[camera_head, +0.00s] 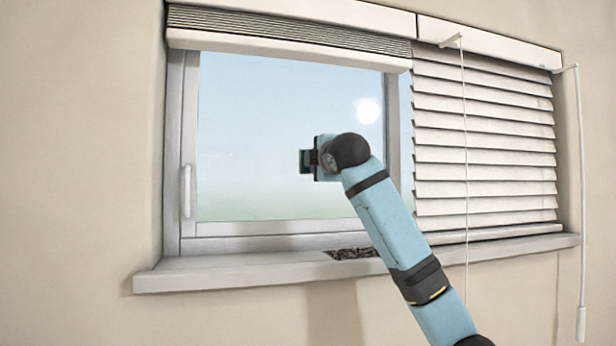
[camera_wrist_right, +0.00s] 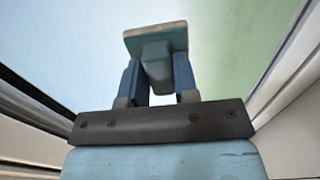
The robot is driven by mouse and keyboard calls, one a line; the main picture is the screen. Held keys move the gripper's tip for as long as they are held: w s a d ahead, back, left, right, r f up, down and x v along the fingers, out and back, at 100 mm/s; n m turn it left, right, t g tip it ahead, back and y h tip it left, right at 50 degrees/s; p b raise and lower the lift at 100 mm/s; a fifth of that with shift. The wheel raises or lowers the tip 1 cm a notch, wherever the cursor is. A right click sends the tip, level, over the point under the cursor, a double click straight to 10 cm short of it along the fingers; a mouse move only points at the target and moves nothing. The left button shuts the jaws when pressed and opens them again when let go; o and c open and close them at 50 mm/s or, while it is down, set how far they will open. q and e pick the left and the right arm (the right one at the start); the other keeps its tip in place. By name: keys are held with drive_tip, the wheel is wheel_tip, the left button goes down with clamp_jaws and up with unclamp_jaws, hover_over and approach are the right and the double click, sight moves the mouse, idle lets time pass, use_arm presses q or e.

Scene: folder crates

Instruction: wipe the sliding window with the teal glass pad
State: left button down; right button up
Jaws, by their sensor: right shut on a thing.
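The sliding window (camera_head: 250,120) fills the left part of the opening, with a pale frame and an upright handle (camera_head: 187,190) at its left side. A bright whitish spot (camera_head: 367,110) shows on the glass, and a fainter pale patch lies left of my gripper. My right gripper (camera_wrist_right: 156,72) is shut on the grip of the teal glass pad (camera_wrist_right: 154,38). In the head view, the right gripper (camera_head: 312,160) is in front of the lower middle of the glass, the pad partly hidden. I cannot tell whether the pad touches the glass. My left gripper is out of view.
A raised blind (camera_head: 290,35) is bunched above the left pane. A lowered slatted blind (camera_head: 485,140) covers the right side, with a cord (camera_head: 465,200) and a wand (camera_head: 581,200) hanging. The sill (camera_head: 220,273) juts out below; a dark patterned patch (camera_head: 350,254) lies on it.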

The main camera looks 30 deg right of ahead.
drive_tip(key=shift+d, duration=0.1)
drive_tip(key=d, duration=0.2)
drive_tip(key=s+d, duration=0.1)
drive_tip(key=d, duration=0.1)
drive_tip(key=shift+d+p, duration=0.25)
drive_tip(key=shift+p, duration=0.15)
drive_tip(key=shift+a, duration=0.1)
drive_tip(key=a+p, duration=0.1)
drive_tip(key=a, duration=0.1)
drive_tip(key=w+a+p, duration=0.1)
drive_tip(key=a, duration=0.1)
drive_tip(key=shift+a, duration=0.2)
idle(0.3)
